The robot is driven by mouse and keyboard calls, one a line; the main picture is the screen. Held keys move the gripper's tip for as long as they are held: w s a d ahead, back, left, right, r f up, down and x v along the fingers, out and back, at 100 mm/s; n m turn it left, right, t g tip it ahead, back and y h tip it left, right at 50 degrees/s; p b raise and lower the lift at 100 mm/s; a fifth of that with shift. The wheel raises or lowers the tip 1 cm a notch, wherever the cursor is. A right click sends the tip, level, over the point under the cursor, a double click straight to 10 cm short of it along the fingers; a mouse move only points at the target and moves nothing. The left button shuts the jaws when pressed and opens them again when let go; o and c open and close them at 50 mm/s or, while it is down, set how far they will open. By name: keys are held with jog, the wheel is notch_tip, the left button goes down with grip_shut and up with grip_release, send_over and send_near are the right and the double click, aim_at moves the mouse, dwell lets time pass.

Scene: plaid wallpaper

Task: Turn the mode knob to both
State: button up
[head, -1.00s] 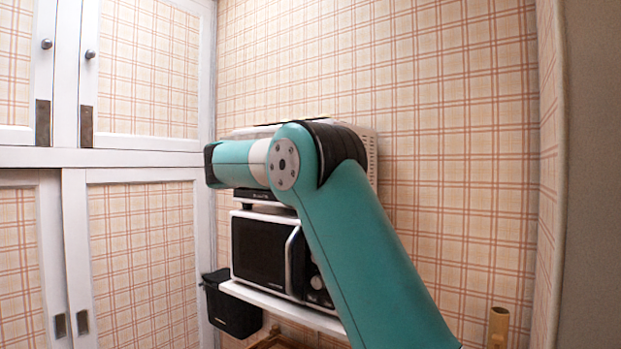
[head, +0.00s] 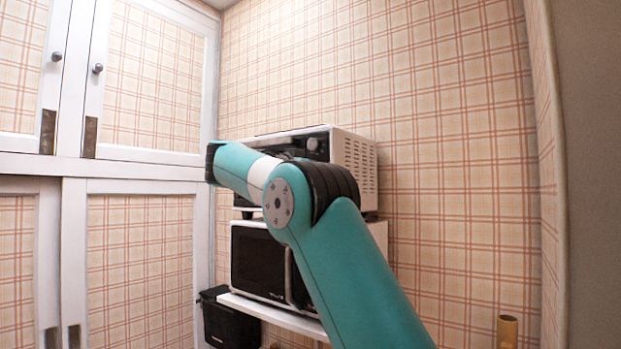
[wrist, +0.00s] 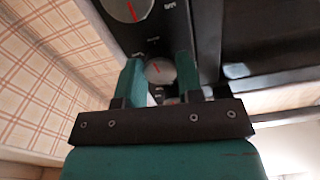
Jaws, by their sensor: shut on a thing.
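The toaster oven (head: 360,160) sits on top of the microwave in the head view, with a knob (head: 312,143) showing on its dark panel. In the wrist view my gripper (wrist: 158,62) has its two teal fingers on either side of a round grey knob (wrist: 160,71) with a red pointer line, and it is shut on this knob. A larger knob (wrist: 128,8) with a red pointer sits at the top of the wrist view. The panel lettering is too small to read, so I cannot tell the setting. My arm hides the gripper in the head view.
The microwave (head: 258,262) stands on a white shelf (head: 275,313) below the oven. A black bin (head: 232,322) is at the lower left. White cabinets (head: 145,172) flank the left side. A wooden post (head: 507,330) stands at the lower right.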

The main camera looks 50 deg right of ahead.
jog(key=shift+f+m, duration=0.1)
jog(key=shift+m, duration=0.5)
jog(key=o, duration=0.9)
